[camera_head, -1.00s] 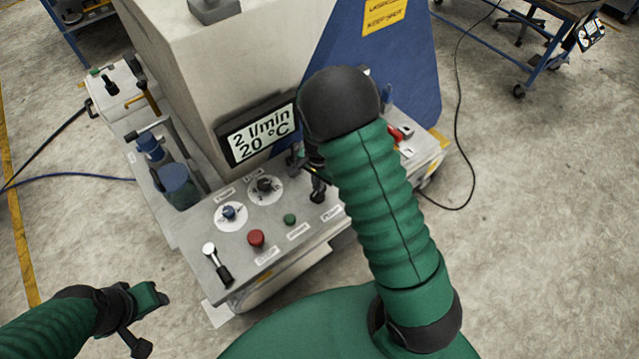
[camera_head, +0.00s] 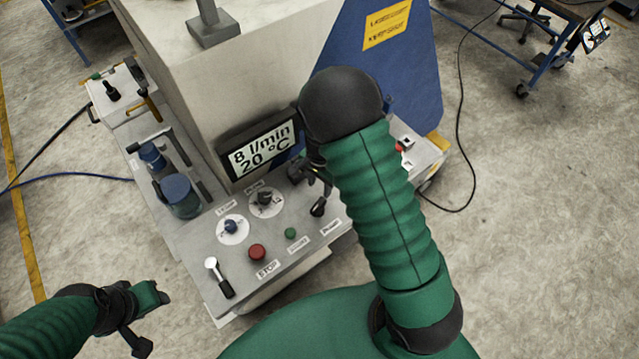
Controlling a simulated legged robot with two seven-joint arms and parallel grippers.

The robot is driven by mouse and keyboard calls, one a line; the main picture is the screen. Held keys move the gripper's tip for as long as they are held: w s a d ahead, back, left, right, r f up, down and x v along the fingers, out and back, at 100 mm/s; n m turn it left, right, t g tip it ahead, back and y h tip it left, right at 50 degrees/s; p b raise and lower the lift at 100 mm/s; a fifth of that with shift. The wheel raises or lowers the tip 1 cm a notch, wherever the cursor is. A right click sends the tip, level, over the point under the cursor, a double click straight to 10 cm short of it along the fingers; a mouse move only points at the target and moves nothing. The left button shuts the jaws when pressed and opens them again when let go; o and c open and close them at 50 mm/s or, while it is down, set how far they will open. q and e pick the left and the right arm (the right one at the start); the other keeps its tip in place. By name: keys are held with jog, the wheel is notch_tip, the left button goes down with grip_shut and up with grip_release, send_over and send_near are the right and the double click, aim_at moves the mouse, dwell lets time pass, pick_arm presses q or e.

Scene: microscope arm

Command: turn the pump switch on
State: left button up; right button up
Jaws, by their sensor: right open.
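The grey control panel (camera_head: 212,262) carries a small black switch lever (camera_head: 318,207), tilted, beside a label that seems to read as the pump label. My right gripper (camera_head: 318,175) is open just above and behind this lever, largely hidden by my green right arm. I cannot tell whether it touches the lever. The display (camera_head: 262,148) reads 8 l/min and 20 °C. My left gripper (camera_head: 150,318) is at the lower left, away from the panel; its finger opening is unclear.
Open floor (camera_head: 530,230) lies right.

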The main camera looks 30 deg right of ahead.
pick_arm(q)
jog(key=w+p+v, duration=0.2)
jog(key=p+v, duration=0.9)
jog(key=v, duration=0.1)
jog(key=shift+w+a+r+p, duration=0.25)
jog(key=shift+w+a+p, duration=0.1)
jog(key=shift+a+p, duration=0.05)
pick_arm(e)
notch_tip(320, 180, up, 14)
jog(key=shift+a, duration=0.35)
